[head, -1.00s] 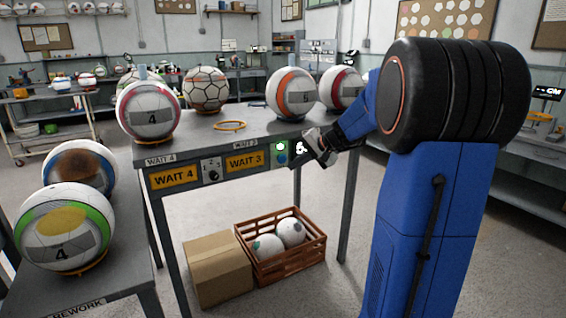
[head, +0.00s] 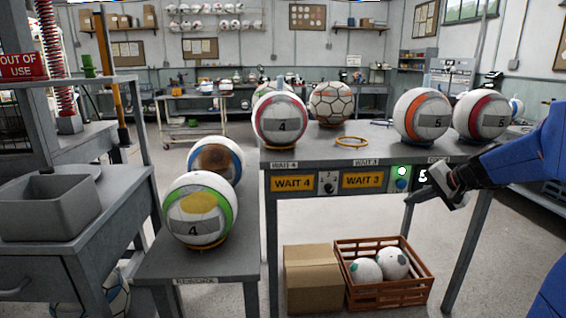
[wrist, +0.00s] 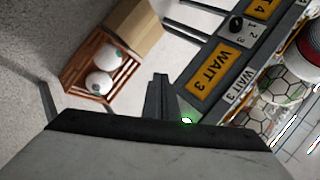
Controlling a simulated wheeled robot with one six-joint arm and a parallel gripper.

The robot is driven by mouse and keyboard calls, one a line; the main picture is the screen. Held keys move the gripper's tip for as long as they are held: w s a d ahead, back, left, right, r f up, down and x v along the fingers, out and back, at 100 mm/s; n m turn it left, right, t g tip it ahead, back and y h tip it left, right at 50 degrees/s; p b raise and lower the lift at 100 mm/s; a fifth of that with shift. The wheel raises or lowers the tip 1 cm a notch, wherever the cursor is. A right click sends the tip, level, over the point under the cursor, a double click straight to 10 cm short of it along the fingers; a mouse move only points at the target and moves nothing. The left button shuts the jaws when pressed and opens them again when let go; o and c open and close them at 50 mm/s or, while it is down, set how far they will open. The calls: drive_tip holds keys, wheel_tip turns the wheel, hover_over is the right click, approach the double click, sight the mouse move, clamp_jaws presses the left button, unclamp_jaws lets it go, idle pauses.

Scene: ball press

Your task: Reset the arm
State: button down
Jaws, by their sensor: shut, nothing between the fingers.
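My gripper (head: 424,192) is shut and empty at the right of the head view. My blue arm comes in from the right edge of the head view.
The grey table (head: 300,157) bears several balls and an empty yellow ring (head: 352,142). A cardboard box (head: 312,280) and a wooden crate (head: 372,293) with two balls stand beneath. The rework bench (head: 150,262) holds two balls. A grey bin (head: 48,205) stands at left.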

drive_tip(key=s+a+f+n+g+h, duration=0.15)
drive_tip(key=s+a+n, duration=0.25)
drive_tip(key=s+a, duration=0.6)
drive_tip(key=s+a+f+n+g+h, duration=0.1)
drive_tip(key=s+a+f+n+g, duration=0.15)
drive_tip(key=s+a, duration=0.75)
drive_tip(key=s+d+f+n+h, duration=0.1)
drive_tip(key=s+d, duration=0.1)
drive_tip(key=s, duration=0.5)
drive_tip(key=s+d+f+n, duration=0.2)
drive_tip(key=s, duration=0.5)
drive_tip(key=shift+s+d+f+t+h, duration=0.15)
drive_tip(key=shift+d+t+h, duration=0.05)
drive_tip(key=shift+t+h, duration=0.15)
